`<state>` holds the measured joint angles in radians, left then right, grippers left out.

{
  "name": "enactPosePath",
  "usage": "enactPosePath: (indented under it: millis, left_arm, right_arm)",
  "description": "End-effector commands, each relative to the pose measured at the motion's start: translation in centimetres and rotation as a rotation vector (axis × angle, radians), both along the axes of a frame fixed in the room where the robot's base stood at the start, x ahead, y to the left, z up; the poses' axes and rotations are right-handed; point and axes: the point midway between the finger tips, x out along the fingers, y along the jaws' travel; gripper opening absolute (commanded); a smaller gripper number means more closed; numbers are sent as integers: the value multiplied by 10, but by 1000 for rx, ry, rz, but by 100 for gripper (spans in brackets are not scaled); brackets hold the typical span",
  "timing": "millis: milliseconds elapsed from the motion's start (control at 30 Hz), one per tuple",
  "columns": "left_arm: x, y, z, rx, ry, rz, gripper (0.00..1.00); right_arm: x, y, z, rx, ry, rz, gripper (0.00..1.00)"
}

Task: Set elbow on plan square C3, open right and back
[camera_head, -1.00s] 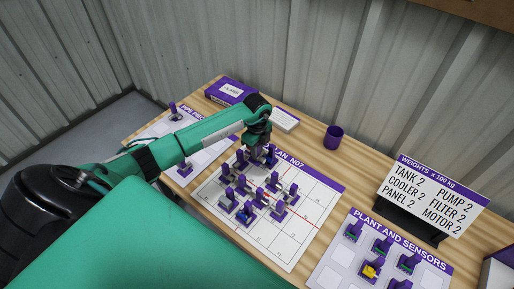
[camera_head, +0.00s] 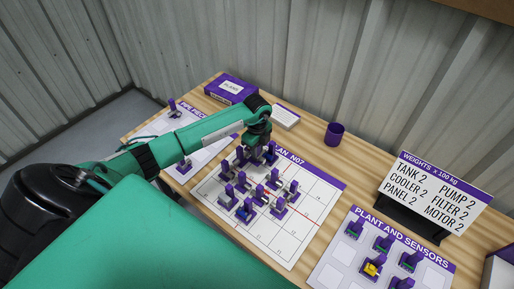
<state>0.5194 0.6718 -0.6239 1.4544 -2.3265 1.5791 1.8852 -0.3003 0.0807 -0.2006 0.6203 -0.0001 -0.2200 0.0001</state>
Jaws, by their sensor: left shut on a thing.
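The plan sheet (camera_head: 310,215), a white grid with a purple header, lies mid-table. Several purple-handled pieces stand grouped on its left and middle squares, such as one piece (camera_head: 279,206) at the front of the group. My left gripper (camera_head: 256,146) points down over the back of this group, shut on a piece. My gripper and the neighbouring pieces mostly hide that piece, so its shape and opening directions cannot be told. Square C3 cannot be picked out at this size. My right gripper is not in view.
The pipe pieces sheet (camera_head: 208,157) lies left with a few pieces. The plant and sensors sheet (camera_head: 335,264) lies front right with several pieces. A weights sign (camera_head: 433,190), a purple cup (camera_head: 334,134) and a purple box (camera_head: 231,89) stand around. The plan's right side is clear.

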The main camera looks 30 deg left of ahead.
Motion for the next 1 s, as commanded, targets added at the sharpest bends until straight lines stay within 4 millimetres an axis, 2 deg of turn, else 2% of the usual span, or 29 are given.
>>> enactPosePath:
  millis: [600,1000]
  left_arm:
    - [0,0,-33,0,0,-1,0]
    - [0,0,-35,0,0,-1,0]
  right_arm:
    - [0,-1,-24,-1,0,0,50]
    - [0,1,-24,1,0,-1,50]
